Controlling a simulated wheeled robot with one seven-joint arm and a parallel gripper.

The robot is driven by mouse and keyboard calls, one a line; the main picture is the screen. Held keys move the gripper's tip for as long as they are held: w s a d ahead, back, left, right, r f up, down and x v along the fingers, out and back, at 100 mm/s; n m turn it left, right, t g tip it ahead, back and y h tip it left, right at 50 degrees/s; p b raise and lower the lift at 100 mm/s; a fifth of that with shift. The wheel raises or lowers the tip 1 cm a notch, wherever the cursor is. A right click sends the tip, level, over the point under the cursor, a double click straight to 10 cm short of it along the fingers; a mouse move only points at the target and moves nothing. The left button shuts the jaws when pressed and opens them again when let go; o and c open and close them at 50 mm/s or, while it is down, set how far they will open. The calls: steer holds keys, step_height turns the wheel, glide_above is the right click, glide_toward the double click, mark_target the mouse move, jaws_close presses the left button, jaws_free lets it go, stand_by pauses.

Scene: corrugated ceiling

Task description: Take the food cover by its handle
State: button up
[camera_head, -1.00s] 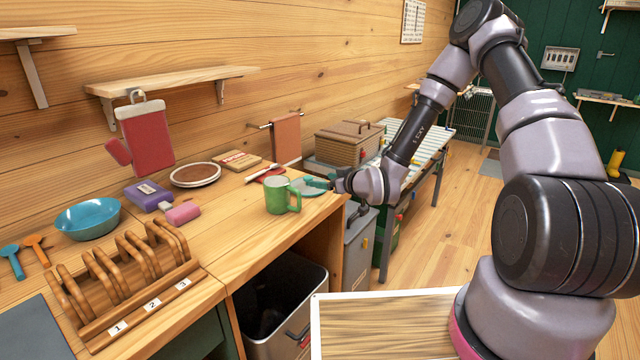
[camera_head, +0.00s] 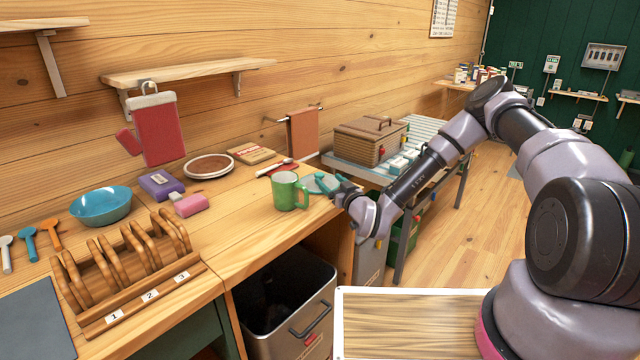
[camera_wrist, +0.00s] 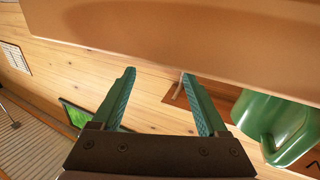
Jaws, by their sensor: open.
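I cannot make out a food cover for certain. A low, pale teal round thing (camera_head: 318,186) lies on the counter just right of the green mug (camera_head: 284,192); it is partly hidden by my gripper, and I cannot tell whether it is the cover or a dish. My gripper (camera_head: 333,184) is over the counter's right end, close beside it. In the wrist view my gripper (camera_wrist: 160,95) has its two teal fingers apart with nothing visible between them. The green mug also shows in the wrist view (camera_wrist: 275,122), right of the fingers.
A brown blurred surface (camera_wrist: 180,35) fills the top of the wrist view. On the counter are a blue bowl (camera_head: 101,206), a wooden rack (camera_head: 118,270) and a brown round dish (camera_head: 209,166). A lidded woven box (camera_head: 368,143) stands behind. An open bin (camera_head: 285,300) is below.

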mark_target(321, 176)
steer(key=x, duration=0.5)
steer(key=shift+a+f, duration=0.15)
steer(key=shift+a, duration=0.15)
jaws_close()
